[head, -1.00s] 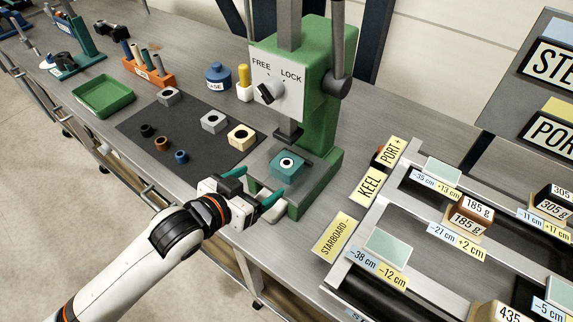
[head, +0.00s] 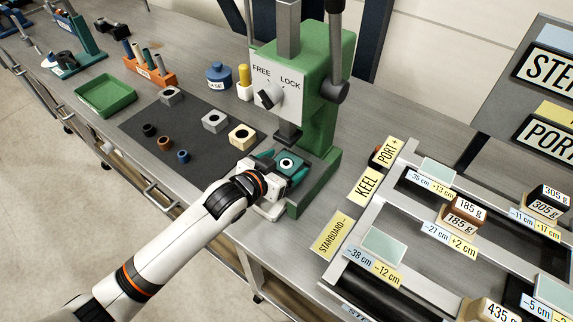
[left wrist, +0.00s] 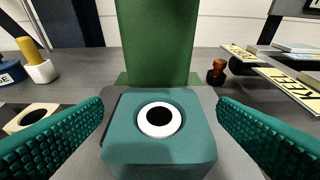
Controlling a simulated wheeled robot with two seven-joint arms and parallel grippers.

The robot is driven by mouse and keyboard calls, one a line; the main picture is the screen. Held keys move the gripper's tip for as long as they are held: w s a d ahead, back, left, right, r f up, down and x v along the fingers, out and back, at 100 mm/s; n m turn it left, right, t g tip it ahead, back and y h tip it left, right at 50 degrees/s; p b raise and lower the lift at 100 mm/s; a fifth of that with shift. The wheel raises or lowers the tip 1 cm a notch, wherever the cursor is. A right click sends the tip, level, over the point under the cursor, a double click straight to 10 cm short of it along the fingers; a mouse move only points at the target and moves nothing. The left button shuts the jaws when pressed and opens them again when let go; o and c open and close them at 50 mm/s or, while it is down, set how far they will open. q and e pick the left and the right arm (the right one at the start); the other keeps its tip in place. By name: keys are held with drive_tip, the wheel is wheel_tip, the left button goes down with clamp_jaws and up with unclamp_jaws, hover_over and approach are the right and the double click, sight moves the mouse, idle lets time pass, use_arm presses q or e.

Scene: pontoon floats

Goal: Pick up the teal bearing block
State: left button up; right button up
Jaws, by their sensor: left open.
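The teal bearing block (head: 287,164) sits on the base of the green press (head: 318,125), below the press ram. It has a white ring around a dark hole on top. In the left wrist view the teal block (left wrist: 159,155) is in the middle, between the two teal textured fingers of my left gripper (left wrist: 160,130). The fingers are open, with a gap on each side of the block. In the head view my left gripper (head: 281,168) is at the block, partly covering it. My right gripper is not in view.
The press has a FREE/LOCK knob (head: 270,96). A dark mat (head: 190,135) to the left holds grey and cream blocks and several small bushings. The weighing frame (head: 345,262) with labels and weights stands to the right. A green tray (head: 104,96) lies further left.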

use_arm(q)
drive_tip(key=c, duration=1.3)
drive_tip(key=shift+c, duration=0.2)
drive_tip(key=shift+r, duration=0.1)
